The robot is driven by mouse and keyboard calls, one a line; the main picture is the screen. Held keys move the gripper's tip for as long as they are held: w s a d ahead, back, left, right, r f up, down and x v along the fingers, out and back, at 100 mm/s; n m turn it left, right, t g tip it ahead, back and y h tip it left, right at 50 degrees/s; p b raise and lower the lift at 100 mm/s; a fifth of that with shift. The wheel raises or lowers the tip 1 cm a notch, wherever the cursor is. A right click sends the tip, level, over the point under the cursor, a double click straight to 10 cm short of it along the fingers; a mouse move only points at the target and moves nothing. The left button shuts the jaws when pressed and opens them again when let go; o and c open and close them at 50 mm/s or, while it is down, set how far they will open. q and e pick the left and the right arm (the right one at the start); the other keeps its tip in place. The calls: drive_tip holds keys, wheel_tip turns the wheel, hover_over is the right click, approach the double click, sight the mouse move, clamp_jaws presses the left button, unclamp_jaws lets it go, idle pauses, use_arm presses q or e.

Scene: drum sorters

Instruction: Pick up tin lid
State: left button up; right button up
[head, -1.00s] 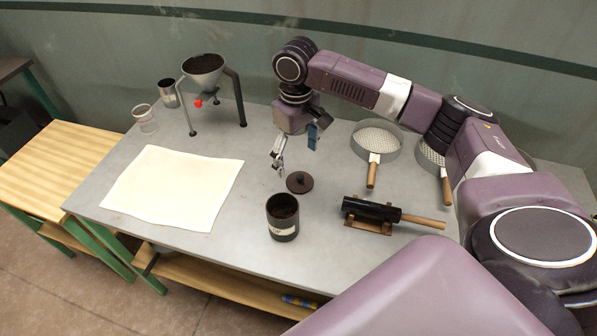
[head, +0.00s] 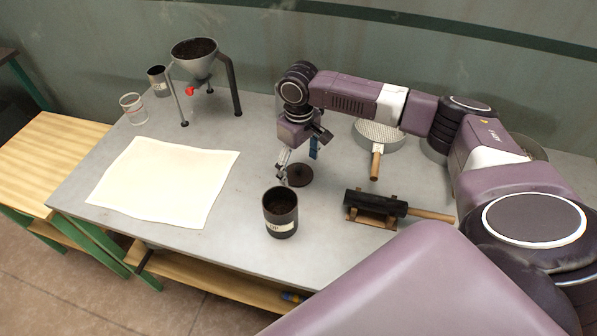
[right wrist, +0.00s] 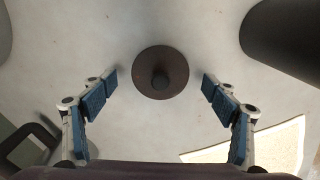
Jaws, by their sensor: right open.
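The tin lid (head: 300,176) is a dark brown disc with a round knob, lying flat on the grey table. In the right wrist view the lid (right wrist: 160,73) sits centred ahead of the fingertips, with its knob facing the camera. My right gripper (head: 298,166) is open and empty, just above and behind the lid in the head view, partly covering it. In the right wrist view my right gripper (right wrist: 160,78) has one finger on each side of the lid, apart from it. The dark open tin (head: 281,214) with a pale label stands in front of the lid. My left gripper is not in view.
A dark roller (head: 375,204) with a wooden handle rests on a wooden stand at right. A sieve (head: 378,137) lies behind it. A cream cloth (head: 165,182) covers the left. A funnel on legs (head: 194,60), a metal cup (head: 158,80) and a glass (head: 133,109) stand behind.

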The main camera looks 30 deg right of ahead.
drive_tip(key=shift+f, duration=0.7)
drive_tip(key=c, duration=1)
drive_tip(key=shift+r, duration=0.1)
